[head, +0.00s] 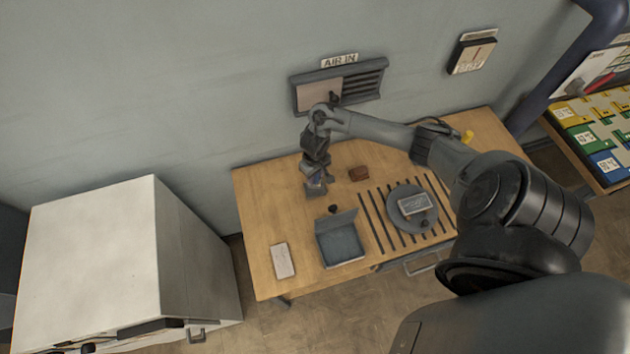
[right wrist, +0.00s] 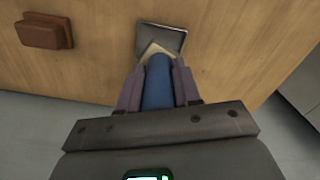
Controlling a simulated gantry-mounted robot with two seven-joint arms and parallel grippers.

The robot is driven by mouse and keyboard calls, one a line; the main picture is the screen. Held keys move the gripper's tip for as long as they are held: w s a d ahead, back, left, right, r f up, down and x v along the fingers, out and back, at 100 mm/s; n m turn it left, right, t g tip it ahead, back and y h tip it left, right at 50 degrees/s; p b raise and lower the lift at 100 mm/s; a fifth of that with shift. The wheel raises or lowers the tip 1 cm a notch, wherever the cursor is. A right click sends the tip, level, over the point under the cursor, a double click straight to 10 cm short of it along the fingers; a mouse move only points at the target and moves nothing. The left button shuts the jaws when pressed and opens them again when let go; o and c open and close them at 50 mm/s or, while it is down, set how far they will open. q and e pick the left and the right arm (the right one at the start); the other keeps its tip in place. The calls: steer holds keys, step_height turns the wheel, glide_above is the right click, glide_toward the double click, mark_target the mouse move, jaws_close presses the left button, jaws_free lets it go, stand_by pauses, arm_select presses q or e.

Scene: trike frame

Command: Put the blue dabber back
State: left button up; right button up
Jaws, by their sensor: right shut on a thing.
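The blue dabber (right wrist: 158,85) is between the fingers of my right gripper (right wrist: 158,88) in the right wrist view. The gripper is shut on it. Its far end is at a beige piece (right wrist: 153,48) over a small dark tray (right wrist: 176,38); I cannot tell whether they touch. In the head view my right gripper (head: 316,184) points down over the back left part of the wooden table (head: 262,215). My left gripper is not in view.
A brown block (head: 358,174) lies right of the gripper. An open grey box (head: 340,246), a pale card (head: 283,260) and a round grey plate (head: 398,222) on dark slats are nearer the front. The wall vent (head: 365,82) is behind.

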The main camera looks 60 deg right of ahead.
step_height(320, 180, down, 3)
steer(key=shift+r+b, duration=0.1)
steer(key=shift+b, duration=0.25)
steer(key=shift+f, duration=0.6)
steer(key=shift+f, duration=0.1)
steer(key=o, duration=1)
steer(key=shift+o, duration=0.2)
